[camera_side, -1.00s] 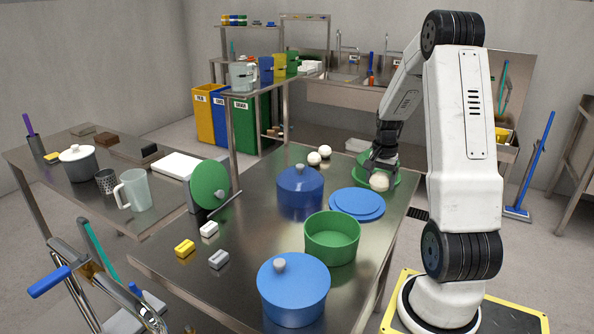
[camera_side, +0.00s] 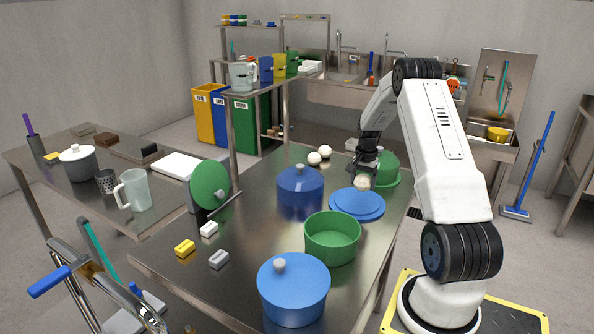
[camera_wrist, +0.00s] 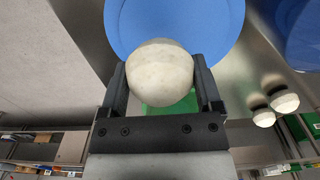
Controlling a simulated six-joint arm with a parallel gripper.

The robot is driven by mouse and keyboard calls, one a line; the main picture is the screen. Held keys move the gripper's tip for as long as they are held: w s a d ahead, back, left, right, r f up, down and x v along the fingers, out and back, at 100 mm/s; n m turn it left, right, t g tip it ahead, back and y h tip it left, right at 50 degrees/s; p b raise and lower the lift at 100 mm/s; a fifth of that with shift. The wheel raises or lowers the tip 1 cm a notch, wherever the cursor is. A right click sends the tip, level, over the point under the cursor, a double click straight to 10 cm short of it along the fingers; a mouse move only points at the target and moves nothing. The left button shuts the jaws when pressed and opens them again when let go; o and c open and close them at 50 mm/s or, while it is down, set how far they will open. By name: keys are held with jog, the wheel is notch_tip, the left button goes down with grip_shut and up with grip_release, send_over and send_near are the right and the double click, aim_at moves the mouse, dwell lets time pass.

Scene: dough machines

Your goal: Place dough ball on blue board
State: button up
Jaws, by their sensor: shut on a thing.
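A pale dough ball (camera_side: 362,183) is held between the fingers of my gripper (camera_side: 364,172). The wrist view shows the ball (camera_wrist: 160,72) clamped between both black fingertips (camera_wrist: 160,85). The blue board (camera_side: 358,207) is a round blue disc lying on the steel table, and the held ball is over its far part in the side view. In the wrist view the blue board (camera_wrist: 222,22) shows behind the ball. Whether the ball touches the board I cannot tell. Two more pale balls (camera_side: 314,158) (camera_side: 325,152) sit on the table to the left.
A green pot (camera_side: 388,166) stands just behind my gripper. A blue lidded pot (camera_side: 299,190) is left of the board, and an open green pot (camera_side: 332,240) is in front of it. A larger blue lidded pot (camera_side: 293,292) stands at the table's front.

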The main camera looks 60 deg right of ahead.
aim_at(357, 201)
jog(key=shift+w+d+f, duration=0.35)
jog(key=shift+d+f, duration=0.05)
jog(key=shift+f, duration=0.2)
jog(key=shift+w+d+f, duration=0.35)
jog(key=shift+f, duration=0.25)
jog(key=shift+w+d+f, duration=0.2)
jog(key=shift+d+f, duration=0.05)
jog(key=shift+f, duration=1.6)
jog(key=shift+f, duration=0.1)
jog(key=o, duration=1.1)
notch_tip(357, 201, up, 12)
jog(key=shift+r, duration=0.1)
